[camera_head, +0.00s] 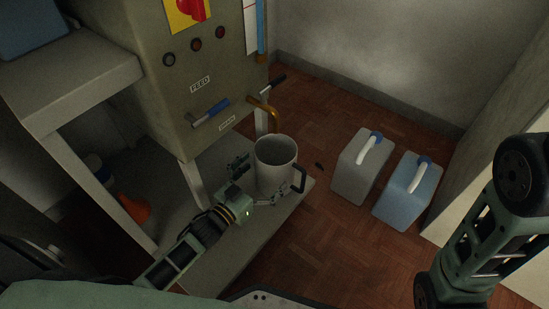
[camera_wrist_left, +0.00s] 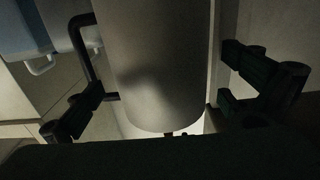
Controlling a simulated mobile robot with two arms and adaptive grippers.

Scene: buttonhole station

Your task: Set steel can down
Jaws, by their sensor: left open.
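The steel can (camera_head: 275,165) is a grey, open-topped can with a dark handle on its right side. It stands upright on the low shelf (camera_head: 262,226) under the machine's curved brass spout. My left gripper (camera_head: 254,178) is open, with its fingers on either side of the can's lower part. In the left wrist view the can (camera_wrist_left: 160,65) fills the middle, between the spread fingers of the gripper (camera_wrist_left: 170,105). Whether a finger touches the can cannot be told. My right arm shows at the right edge, but its gripper is out of view.
The machine (camera_head: 205,75) with FEED and drain levers stands behind the can. A grey jug (camera_head: 358,178) and a blue jug (camera_head: 402,197) stand on the wooden floor to the right. An orange object (camera_head: 133,207) lies on the lower shelf at left. The floor between shelf and jugs is mostly clear.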

